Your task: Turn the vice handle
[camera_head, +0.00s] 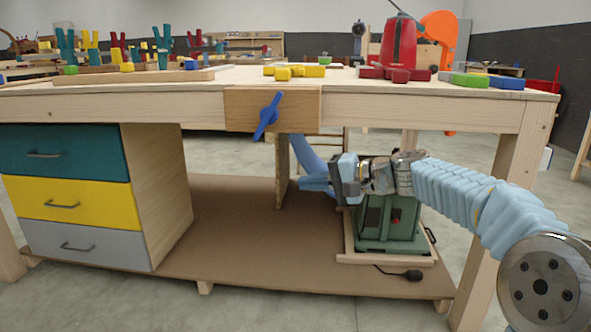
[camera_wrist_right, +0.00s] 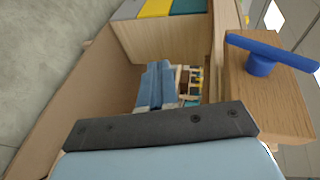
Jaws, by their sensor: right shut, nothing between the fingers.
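The blue vice handle (camera_head: 267,115) sits on the front of the wooden vice block (camera_head: 300,110) at the front edge of the workbench. It is tilted, its upper end leaning right. My right gripper (camera_head: 308,177) is below and to the right of the handle, under the bench top, apart from it. Its light blue fingers are shut and empty. In the right wrist view the handle (camera_wrist_right: 272,55) and vice block (camera_wrist_right: 270,95) are at the right, and the fingers (camera_wrist_right: 155,85) are in the middle, clear of both. My left gripper is not in view.
A drawer unit (camera_head: 155,190) with teal, yellow and grey drawers stands under the bench at the left. A green machine (camera_head: 392,225) stands on the lower shelf (camera_head: 240,230) behind my right arm. The space before the handle is clear.

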